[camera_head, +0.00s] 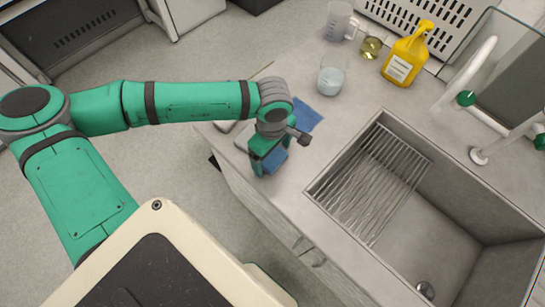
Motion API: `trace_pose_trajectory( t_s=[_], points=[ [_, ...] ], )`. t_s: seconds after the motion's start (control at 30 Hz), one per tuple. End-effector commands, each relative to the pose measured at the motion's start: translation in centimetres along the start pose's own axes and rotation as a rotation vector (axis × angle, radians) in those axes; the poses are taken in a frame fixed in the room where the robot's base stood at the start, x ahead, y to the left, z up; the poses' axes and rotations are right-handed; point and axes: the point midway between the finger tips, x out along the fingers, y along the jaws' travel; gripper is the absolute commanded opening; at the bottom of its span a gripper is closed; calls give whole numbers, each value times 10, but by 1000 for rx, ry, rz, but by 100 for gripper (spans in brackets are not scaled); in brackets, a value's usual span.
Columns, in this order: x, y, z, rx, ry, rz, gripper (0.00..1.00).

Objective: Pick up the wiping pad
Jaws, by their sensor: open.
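My gripper (270,157) is open and points down over the near edge of the grey counter, left of the sink. A blue pad-like piece (276,160) shows between and beside its green fingers; I cannot tell whether they touch it. A flat blue piece (307,115) lies on the counter just behind my wrist, partly hidden by it. I cannot tell which blue piece is the wiping pad, or whether the two are joined behind my gripper.
A sink (420,220) with a wire rack (375,185) lies to the right, below a white tap (470,75). A beaker (331,75), a measuring jug (341,22), a small yellowish jar (371,46) and a yellow bottle (407,55) stand behind. Bare counter lies between them and the sink.

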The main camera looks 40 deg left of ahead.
Motion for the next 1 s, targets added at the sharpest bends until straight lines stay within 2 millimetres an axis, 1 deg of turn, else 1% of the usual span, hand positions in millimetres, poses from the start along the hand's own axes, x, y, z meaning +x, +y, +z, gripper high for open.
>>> trace_pose_trajectory(
  t_s=[0.1, 0.13, 0.17, 0.2, 0.27, 0.3, 0.57, 0.73, 0.87, 1.0],
  points=[
    [0, 0, -1, -2, 0, 0, 88],
    [0, 0, -1, -2, 0, 0, 86],
    [0, 0, -1, -2, 0, 0, 79],
    [0, 0, -1, -2, 0, 0, 69],
    [0, 0, -1, -2, 0, 0, 55],
    [0, 0, -1, -2, 0, 0, 45],
    [0, 0, 0, -1, 0, 0, 45],
    [-4, 0, 0, -1, 1, 0, 45],
    [-13, 1, 2, 4, 1, 0, 45],
    [-29, 3, 4, 11, 1, 1, 45]
  ],
)
